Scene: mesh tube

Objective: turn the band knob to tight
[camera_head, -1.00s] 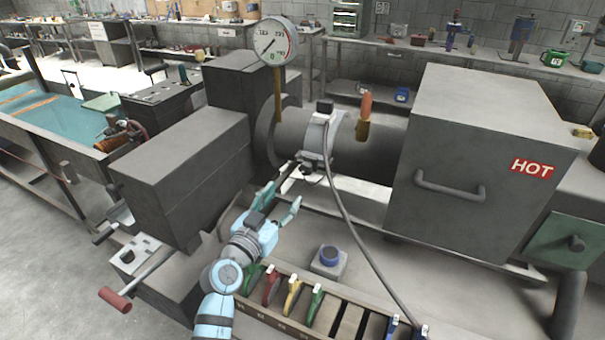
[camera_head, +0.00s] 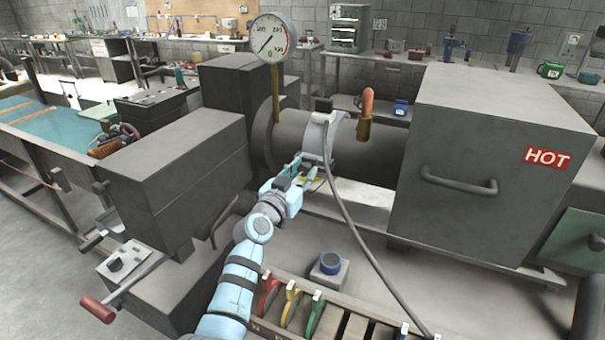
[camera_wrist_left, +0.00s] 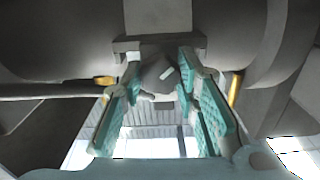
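The pale clamp band (camera_head: 316,138) goes around the dark barrel (camera_head: 345,150), with a cable running down from its top. The band knob (camera_wrist_left: 158,76) shows in the left wrist view as a grey round piece with a white mark, below a bracket. My left gripper (camera_head: 302,172) is at the underside of the band in the head view and covers the knob there. In the left wrist view its teal fingers (camera_wrist_left: 160,88) are apart, one on each side of the knob, with gaps visible. My right gripper is not in view.
A pressure gauge (camera_head: 270,38) stands on a stem by the barrel. An orange-topped fitting (camera_head: 367,105) rises from the barrel. A large box marked HOT (camera_head: 490,130) stands at right. The cable (camera_head: 350,225) hangs just right of my gripper. A blue button (camera_head: 330,261) and tool rack (camera_head: 345,318) lie in front.

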